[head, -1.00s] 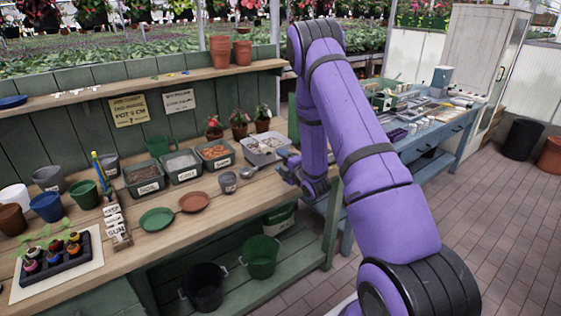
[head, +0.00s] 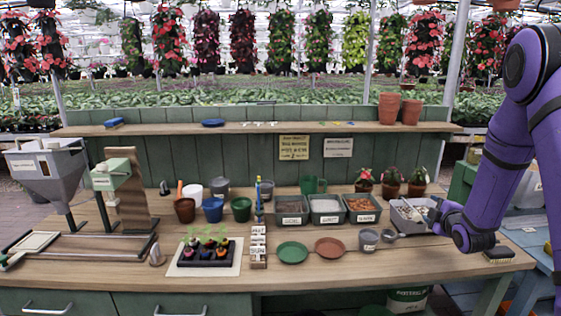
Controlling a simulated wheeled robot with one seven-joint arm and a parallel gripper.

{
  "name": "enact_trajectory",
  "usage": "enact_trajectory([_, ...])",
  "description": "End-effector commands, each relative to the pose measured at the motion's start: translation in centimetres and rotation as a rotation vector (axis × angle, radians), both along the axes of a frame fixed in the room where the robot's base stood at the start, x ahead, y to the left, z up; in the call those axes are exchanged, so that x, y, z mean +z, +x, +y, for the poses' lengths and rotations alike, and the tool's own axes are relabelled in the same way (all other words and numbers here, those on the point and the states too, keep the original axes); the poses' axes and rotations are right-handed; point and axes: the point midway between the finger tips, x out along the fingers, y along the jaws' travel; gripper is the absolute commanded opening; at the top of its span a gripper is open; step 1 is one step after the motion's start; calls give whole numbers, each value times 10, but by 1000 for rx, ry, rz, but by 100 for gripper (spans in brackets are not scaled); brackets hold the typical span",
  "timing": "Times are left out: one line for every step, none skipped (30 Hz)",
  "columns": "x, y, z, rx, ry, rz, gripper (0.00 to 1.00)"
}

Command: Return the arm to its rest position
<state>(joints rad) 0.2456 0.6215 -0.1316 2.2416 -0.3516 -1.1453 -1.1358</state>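My purple arm (head: 510,140) comes in at the right edge of the head view and bends down toward the bench. My gripper (head: 428,213) points left at the end of the dark wrist, by the right side of a grey tray (head: 398,226) of pale pieces. It overlaps the tray in the picture; whether it touches it is unclear. The fingers are small and dark, so their opening cannot be made out. No held object is visible.
The wooden bench (head: 330,275) holds labelled bins (head: 325,218), potted plants (head: 391,190), saucers (head: 292,252), a seedling tray (head: 207,256) and a grey hopper machine (head: 45,165). A brush (head: 498,256) lies near the wrist. A shelf with terracotta pots (head: 388,108) runs behind.

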Motion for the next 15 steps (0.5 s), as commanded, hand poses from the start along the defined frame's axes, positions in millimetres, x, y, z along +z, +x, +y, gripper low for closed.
enact_trajectory([18, -2, 6, -14, 30, 18, 59])
enact_trajectory([26, -3, 8, -25, 51, 32, 59])
enact_trajectory([37, -6, 11, -41, 79, 53, 59])
enact_trajectory([45, -8, 13, -52, 99, 66, 59])
enact_trajectory([53, -11, 16, -64, 121, 82, 59])
enact_trajectory([62, -15, 20, -79, 149, 101, 59])
enact_trajectory([70, -18, 23, -92, 172, 116, 59])
enact_trajectory([77, -22, 26, -104, 193, 131, 59])
enact_trajectory([87, -27, 29, -121, 222, 148, 59])
enact_trajectory([94, -31, 32, -133, 246, 163, 59])
enact_trajectory([100, -36, 35, -147, 268, 178, 59])
enact_trajectory([109, -43, 40, -164, 299, 196, 59])
enact_trajectory([116, -48, 43, -177, 320, 210, 59])
enact_trajectory([122, -54, 46, -191, 343, 224, 59])
enact_trajectory([131, -62, 50, -209, 375, 242, 59])
